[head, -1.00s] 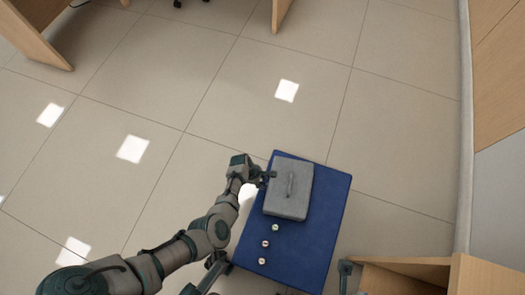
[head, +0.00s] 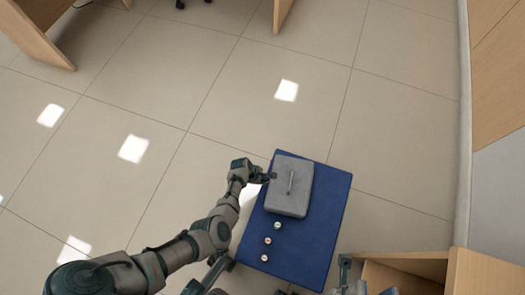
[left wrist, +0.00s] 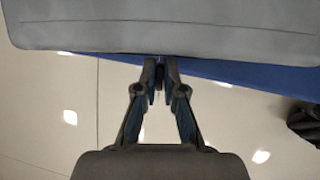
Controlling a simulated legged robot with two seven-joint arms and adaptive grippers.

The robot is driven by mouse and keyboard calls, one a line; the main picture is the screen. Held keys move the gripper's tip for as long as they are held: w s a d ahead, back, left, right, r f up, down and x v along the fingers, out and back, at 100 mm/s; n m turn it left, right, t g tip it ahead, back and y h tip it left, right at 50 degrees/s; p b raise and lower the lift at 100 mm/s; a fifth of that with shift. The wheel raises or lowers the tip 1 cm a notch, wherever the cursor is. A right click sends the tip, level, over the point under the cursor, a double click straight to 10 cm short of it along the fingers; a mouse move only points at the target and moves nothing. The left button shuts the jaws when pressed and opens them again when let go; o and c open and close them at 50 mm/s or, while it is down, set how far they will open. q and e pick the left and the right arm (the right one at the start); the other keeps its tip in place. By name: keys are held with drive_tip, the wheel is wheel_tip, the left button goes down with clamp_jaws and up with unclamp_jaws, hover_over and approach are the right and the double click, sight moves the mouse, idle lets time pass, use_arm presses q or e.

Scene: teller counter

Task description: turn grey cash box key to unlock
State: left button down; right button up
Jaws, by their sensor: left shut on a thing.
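The grey cash box (head: 290,187) sits on a blue-topped table (head: 318,232), with a thin handle (head: 291,182) on its lid. In the left wrist view the box (left wrist: 160,35) fills the top as a broad grey side. My left gripper (head: 271,176) is at the box's left side in the head view. It also shows in the left wrist view (left wrist: 160,70), its fingers closed together right at the box's lower edge. It is shut on a small dark thing, likely the key, mostly hidden between the fingertips. The lock's turn cannot be read. My right gripper cannot be made out.
Three small round pieces (head: 268,240) lie in a row on the blue top, in front of the box. A wooden desk (head: 405,270) stands at lower right, and a wall (head: 500,150) runs along the right. Open tiled floor lies left and beyond.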

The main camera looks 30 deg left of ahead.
use_arm(q)
drive_tip(key=shift+s+d+f+t+y+p, duration=0.15)
drive_tip(key=shift+s+t+y+p, duration=0.25)
drive_tip(key=shift+t+p, duration=0.45)
drive_tip(key=shift+s+d+f+m+t, duration=0.15)
drive_tip(key=shift+s+m+t, duration=0.1)
drive_tip(key=shift+t, duration=0.4)
drive_tip(key=shift+s+f+m+t, duration=0.15)
drive_tip(key=shift+s+t, duration=0.05)
drive_tip(key=shift+t, duration=0.4)
drive_tip(key=shift+t+y, duration=0.3)
drive_tip(key=shift+t, duration=0.1)
drive_tip(key=shift+s+d, duration=0.1)
drive_tip(key=shift+d, duration=0.05)
drive_tip(key=c, duration=1.3)
unclamp_jaws()
drive_tip(key=shift+f, duration=0.1)
drive_tip(key=shift+w, duration=0.2)
